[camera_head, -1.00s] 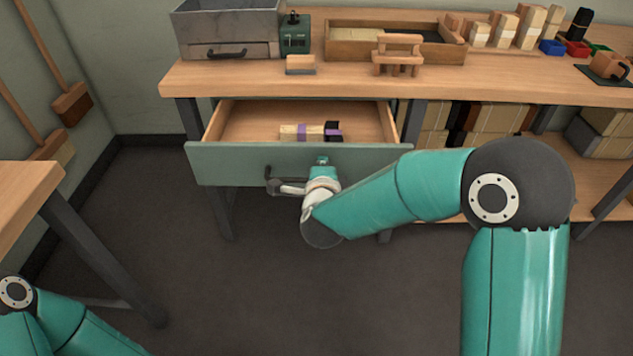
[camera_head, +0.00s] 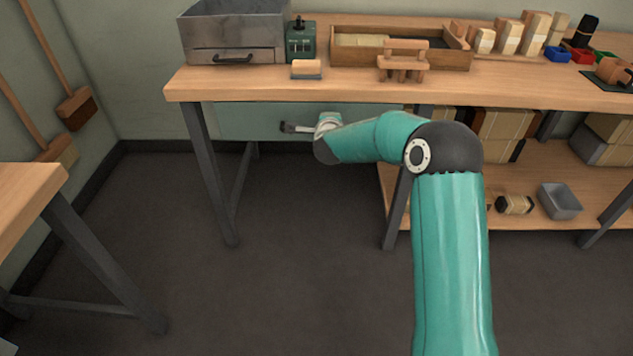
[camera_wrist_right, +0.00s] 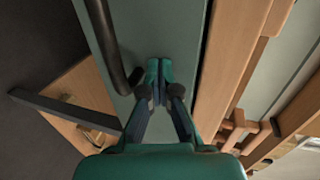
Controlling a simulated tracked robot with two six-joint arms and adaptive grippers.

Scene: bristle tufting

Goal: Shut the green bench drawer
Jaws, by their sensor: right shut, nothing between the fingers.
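The green drawer front (camera_head: 248,122) sits under the bench top (camera_head: 300,90), with no open drawer interior showing. Its dark handle (camera_head: 296,127) shows just left of my right wrist. In the right wrist view the pale green drawer front (camera_wrist_right: 155,25) lies close along the wooden bench edge, and the dark handle (camera_wrist_right: 108,40) is left of the fingers. My right gripper (camera_wrist_right: 158,78) is shut and empty, its tips at the drawer front beside the handle. In the head view its fingers are mostly hidden by my wrist. My left gripper is not in view.
On the bench stand a metal box (camera_head: 232,30), a green device (camera_head: 300,42), a wooden tray (camera_head: 450,58) and several blocks. A lower shelf (camera_head: 520,205) at right holds packages and a grey bin (camera_head: 560,200). Another table (camera_head: 25,195) stands at left. The floor in front is clear.

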